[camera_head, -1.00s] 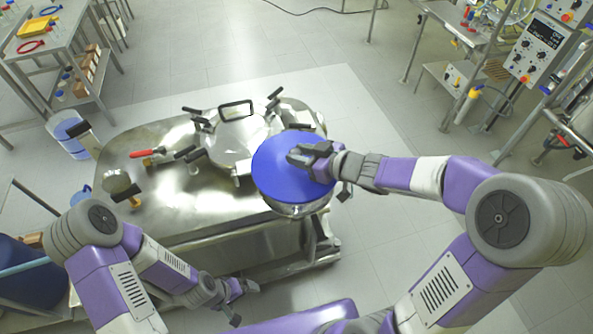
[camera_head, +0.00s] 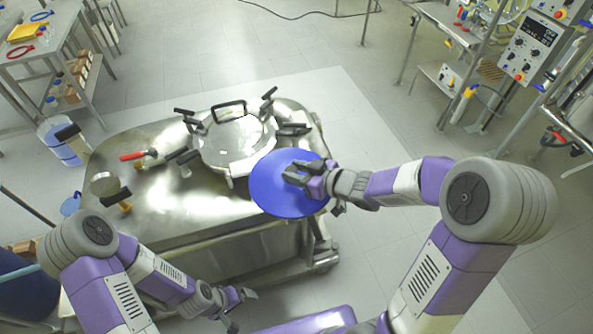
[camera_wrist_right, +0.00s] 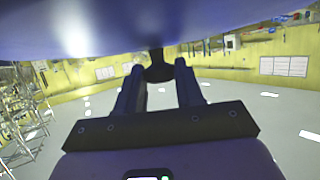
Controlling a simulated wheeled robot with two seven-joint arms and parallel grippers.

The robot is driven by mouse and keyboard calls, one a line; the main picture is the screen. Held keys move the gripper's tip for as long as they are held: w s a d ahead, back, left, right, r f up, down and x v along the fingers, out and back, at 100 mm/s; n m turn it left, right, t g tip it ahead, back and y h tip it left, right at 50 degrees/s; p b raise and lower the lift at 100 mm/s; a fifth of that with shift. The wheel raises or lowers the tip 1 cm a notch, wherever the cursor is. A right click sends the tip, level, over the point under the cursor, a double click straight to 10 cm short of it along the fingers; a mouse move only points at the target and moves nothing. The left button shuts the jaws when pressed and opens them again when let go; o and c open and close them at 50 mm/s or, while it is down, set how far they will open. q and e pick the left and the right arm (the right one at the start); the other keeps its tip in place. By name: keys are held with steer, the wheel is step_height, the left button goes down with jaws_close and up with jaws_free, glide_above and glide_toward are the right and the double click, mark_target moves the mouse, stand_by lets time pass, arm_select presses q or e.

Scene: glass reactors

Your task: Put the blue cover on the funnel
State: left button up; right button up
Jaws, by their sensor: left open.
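The blue cover (camera_head: 268,196) is a round disc over the right end of the steel cart. My right gripper (camera_head: 300,178) is at its upper right side. In the right wrist view the blue cover (camera_wrist_right: 80,35) fills the top, and my right gripper (camera_wrist_right: 160,80) has a finger on each side of its dark handle (camera_wrist_right: 160,70). The funnel is hidden beneath the cover, so I cannot tell whether they touch. My left gripper (camera_head: 238,306) is open and empty, low in front of the cart.
A steel vessel lid (camera_head: 225,140) with black clamp handles sits left of the cover. A red-handled valve (camera_head: 133,156) and a small funnel-like fitting (camera_head: 105,184) are on the cart top (camera_head: 150,200). The floor right of the cart is clear.

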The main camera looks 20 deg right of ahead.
steer(key=o, duration=0.3)
steer(key=shift+o, duration=0.2)
steer(key=shift+r, duration=0.3)
steer(key=p+v, duration=0.3)
steer(key=v, duration=0.7)
steer(key=shift+s+d+r+p, duration=0.2)
steer(key=shift+s+r+p, duration=0.05)
steer(key=shift+p, duration=0.05)
steer(key=shift+s+d+r, duration=0.1)
steer(key=shift+s+d, duration=0.25)
steer(key=shift+s, duration=0.15)
